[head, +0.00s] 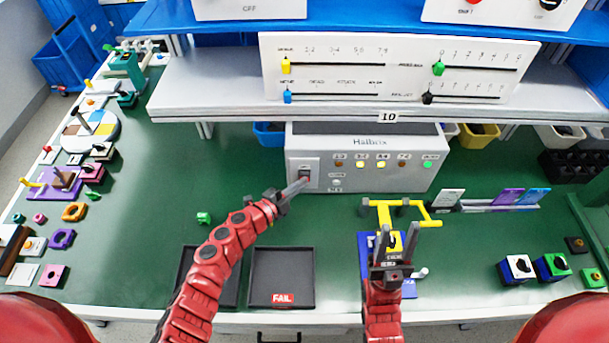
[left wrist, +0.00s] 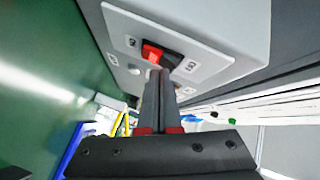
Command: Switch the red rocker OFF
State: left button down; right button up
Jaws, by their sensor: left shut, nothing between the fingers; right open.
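The red rocker (left wrist: 153,53) sits in a black housing on a pale plate (left wrist: 196,40) on the front of the grey box. In the left wrist view one half of the rocker shows red and the other half dark. The box is labelled Hailbox (head: 370,163) in the head view, where the rocker is mostly hidden. My left gripper (head: 303,182) is shut and empty, its fingertips at the rocker. In the left wrist view the fingertips (left wrist: 160,72) are just beside the red part; I cannot tell whether they touch. My right gripper (head: 400,232) is open over the blue stand.
Lit indicators (head: 382,164) sit on the box front. A yellow frame (head: 430,210) stands near my right gripper. A black FAIL tray (head: 283,277) lies at the front. A shelf (head: 240,85) overhangs the box. Green table between is mostly clear.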

pick_arm(q)
jog(key=shift+w, duration=0.15)
dwell(0.4)
jog(key=shift+s, duration=0.75)
jog(key=shift+s+f, duration=0.15)
jog(key=shift+s, duration=1.1)
jog(key=shift+s+f, duration=0.15)
jog(key=shift+s, duration=1.1)
